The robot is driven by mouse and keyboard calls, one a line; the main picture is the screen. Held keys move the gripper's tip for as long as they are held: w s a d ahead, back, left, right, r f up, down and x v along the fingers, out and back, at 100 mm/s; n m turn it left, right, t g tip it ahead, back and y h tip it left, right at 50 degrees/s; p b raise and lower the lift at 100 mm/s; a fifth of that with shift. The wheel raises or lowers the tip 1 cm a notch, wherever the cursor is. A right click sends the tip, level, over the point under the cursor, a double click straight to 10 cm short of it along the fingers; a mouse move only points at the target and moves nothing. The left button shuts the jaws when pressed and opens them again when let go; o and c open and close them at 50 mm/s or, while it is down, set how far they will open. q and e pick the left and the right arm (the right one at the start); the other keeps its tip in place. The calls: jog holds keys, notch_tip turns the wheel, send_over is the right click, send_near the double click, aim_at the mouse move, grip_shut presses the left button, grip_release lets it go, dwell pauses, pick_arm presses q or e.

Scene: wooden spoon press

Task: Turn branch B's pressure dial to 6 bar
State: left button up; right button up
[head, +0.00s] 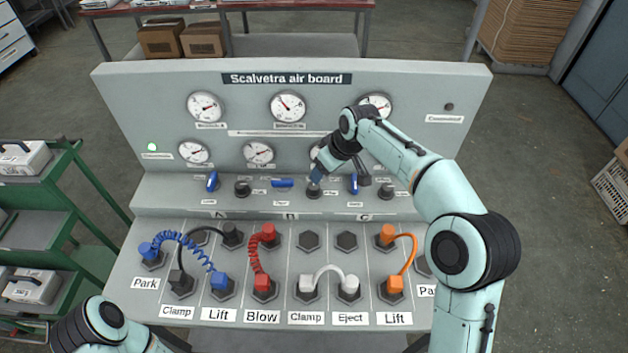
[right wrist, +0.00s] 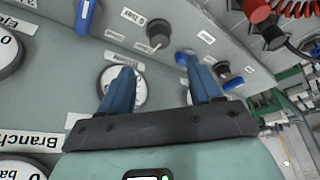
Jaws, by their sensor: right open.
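The grey air board (head: 115,120) has a row of black dials below its gauges. My left gripper is out of the head view; only my arm shows at lower left.
Blue valve handles (head: 283,183) sit beside the dials, close to my right gripper. Branch A's dial (head: 242,188) and branch C's dial (head: 388,191) stand on either side. Coloured hoses (head: 267,250) join sockets on the lower panel. My right arm partly hides a lower gauge (head: 315,153).

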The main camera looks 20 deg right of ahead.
aim_at(314, 186)
jog(key=x, duration=1)
jog(key=shift+w+f, duration=0.15)
jog(key=shift+f, duration=0.25)
jog(key=c, duration=1)
